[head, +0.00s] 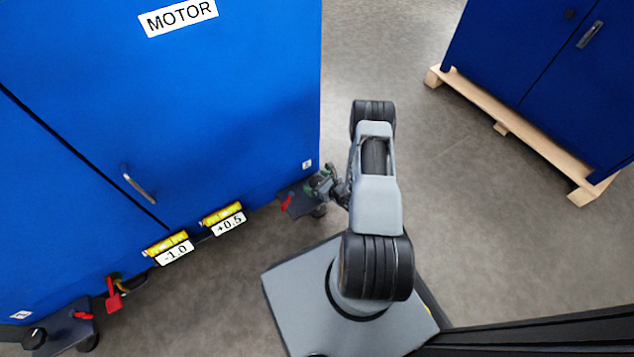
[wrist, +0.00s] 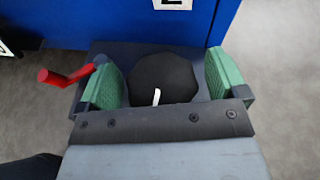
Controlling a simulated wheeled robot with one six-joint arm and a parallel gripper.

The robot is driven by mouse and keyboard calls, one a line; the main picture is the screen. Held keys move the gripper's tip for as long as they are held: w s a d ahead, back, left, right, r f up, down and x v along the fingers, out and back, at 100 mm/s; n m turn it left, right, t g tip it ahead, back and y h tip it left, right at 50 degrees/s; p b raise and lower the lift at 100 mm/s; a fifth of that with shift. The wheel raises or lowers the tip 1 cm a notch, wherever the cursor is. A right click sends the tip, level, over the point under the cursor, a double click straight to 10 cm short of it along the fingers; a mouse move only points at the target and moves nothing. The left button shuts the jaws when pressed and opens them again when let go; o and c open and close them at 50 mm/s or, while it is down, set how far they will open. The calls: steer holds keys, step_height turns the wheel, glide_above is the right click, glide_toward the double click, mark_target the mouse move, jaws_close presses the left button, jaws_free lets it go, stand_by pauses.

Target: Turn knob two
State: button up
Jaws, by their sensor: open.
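Knob two (wrist: 150,85) is a round black knob with a white pointer mark, on a dark bracket (wrist: 130,50) at the foot of the blue cabinet. A white label (wrist: 172,3) with a partly cut-off number sits above it. My gripper (wrist: 165,78) is open, with one green pad on each side of the knob. Gaps show between the pads and the knob, so I see no clear contact. In the head view my gripper (head: 320,183) is at the cabinet's lower right corner, and the knob is hidden there.
A red lever (wrist: 62,77) sticks out left of the gripper. The blue MOTOR cabinet (head: 230,90) has a door handle (head: 138,187) and yellow levels (head: 222,213). Another black knob (head: 35,338) is at the lower left. A second cabinet (head: 550,70) stands on a pallet; floor between is clear.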

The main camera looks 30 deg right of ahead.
steer(key=c, duration=0.9)
steer(key=shift+c, duration=0.2)
steer(key=shift+n+y, duration=0.4)
steer(key=shift+f+n+g+y+b, duration=0.15)
steer(key=shift+n+g+y+b, duration=0.6)
steer(key=shift+n+y, duration=0.35)
steer(key=n+g+y+b, duration=0.2)
steer(key=n+g, duration=0.1)
steer(key=shift+n+y, duration=0.3)
steer(key=shift+y, duration=0.1)
steer(key=shift+n+g+y+b, duration=0.55)
steer(key=shift+n+g+y, duration=0.05)
steer(key=shift+n+g, duration=0.75)
steer(key=shift+n+g+y+b, duration=0.5)
steer(key=shift+n+g+y, duration=0.1)
steer(key=shift+n+g, duration=0.75)
steer(key=shift+g, duration=0.35)
